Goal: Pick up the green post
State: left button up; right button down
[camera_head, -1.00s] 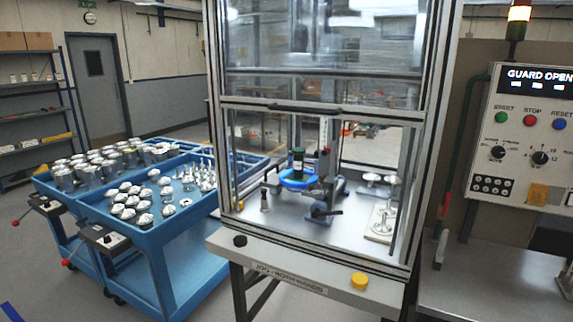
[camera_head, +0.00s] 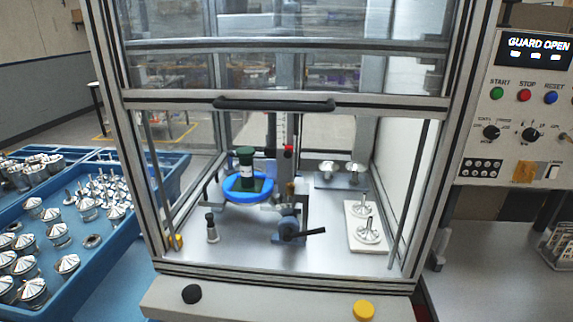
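The green post (camera_head: 246,166) stands upright in the middle of the guarded cell, with a pale label band around it. It rises from a round blue dish (camera_head: 235,194) on the fixture. A grey upright column with a red part is just to its right. The lower edge of the post is partly hidden by the dish rim or cannot be made out. Neither of my grippers is in view.
The cell's guard door (camera_head: 275,104) is raised, leaving the front open. A clamp with a black lever (camera_head: 290,230) stands in front. A white plate (camera_head: 366,228) holds metal parts at right. A blue cart (camera_head: 95,262) of parts is at left; a control panel (camera_head: 526,110) is at right.

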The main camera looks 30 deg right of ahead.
aim_at(247, 183)
jog(key=z, duration=0.9)
jog(key=i, duration=0.85)
jog(key=z, duration=0.85)
